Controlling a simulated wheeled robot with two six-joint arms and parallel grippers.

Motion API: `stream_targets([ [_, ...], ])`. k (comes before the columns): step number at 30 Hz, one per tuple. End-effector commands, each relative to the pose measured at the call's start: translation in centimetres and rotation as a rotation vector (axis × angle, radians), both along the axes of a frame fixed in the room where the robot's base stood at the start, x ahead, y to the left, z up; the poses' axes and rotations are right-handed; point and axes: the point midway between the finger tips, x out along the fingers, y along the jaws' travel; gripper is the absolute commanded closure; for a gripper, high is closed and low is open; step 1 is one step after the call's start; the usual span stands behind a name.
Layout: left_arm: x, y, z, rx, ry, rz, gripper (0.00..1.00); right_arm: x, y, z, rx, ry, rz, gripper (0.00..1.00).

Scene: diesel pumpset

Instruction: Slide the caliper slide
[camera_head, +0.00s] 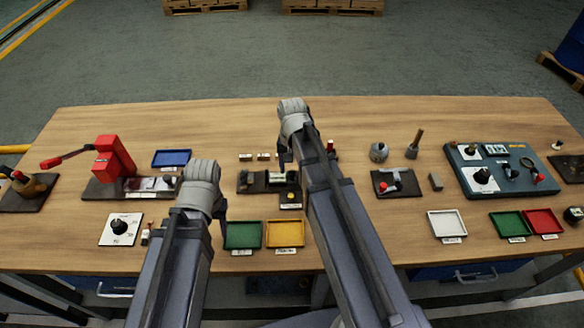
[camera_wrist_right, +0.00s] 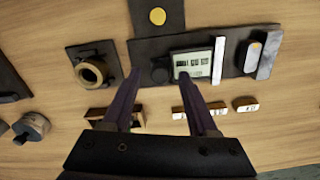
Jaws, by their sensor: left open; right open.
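The caliper (camera_wrist_right: 193,64) lies on a dark base plate (camera_head: 257,187). In the right wrist view it has a digital display, a dark round knob (camera_wrist_right: 160,71) and an upright silver jaw (camera_wrist_right: 219,61). A silver-edged block with a yellow top (camera_wrist_right: 254,56) stands apart from it on the same plate. I cannot tell which part slides. My right gripper (camera_wrist_right: 161,92) is open and empty above the caliper, its fingertips near the knob and display. My right arm hides part of the fixture in the head view. My left gripper (camera_head: 219,209) is open by the green tray; its fingers are mostly hidden.
A ring on a dark base (camera_wrist_right: 92,72) stands near the caliper. A green tray (camera_head: 243,235) and a yellow tray (camera_head: 285,233) lie in front. A red press (camera_head: 115,157) stands left, an instrument panel (camera_head: 505,170) right.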

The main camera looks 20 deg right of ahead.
Motion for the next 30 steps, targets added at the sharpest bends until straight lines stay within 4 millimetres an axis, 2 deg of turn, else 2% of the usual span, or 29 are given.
stream_targets([
  [16, 0.0, 0.0, 6.8, 0.000, 0.000, -0.001, 0.50, 0.0, 0.0, 6.8, 0.000, 0.000, 0.000, 0.41],
  [21, 0.0, 0.0, 7.5, 0.000, 0.000, -0.001, 0.50, 0.0, 0.0, 7.5, 0.000, 0.000, 0.000, 0.41],
  [30, 0.0, 0.0, 7.3, 0.000, 0.000, -0.001, 0.50, 0.0, 0.0, 7.3, 0.000, 0.000, 0.000, 0.41],
])
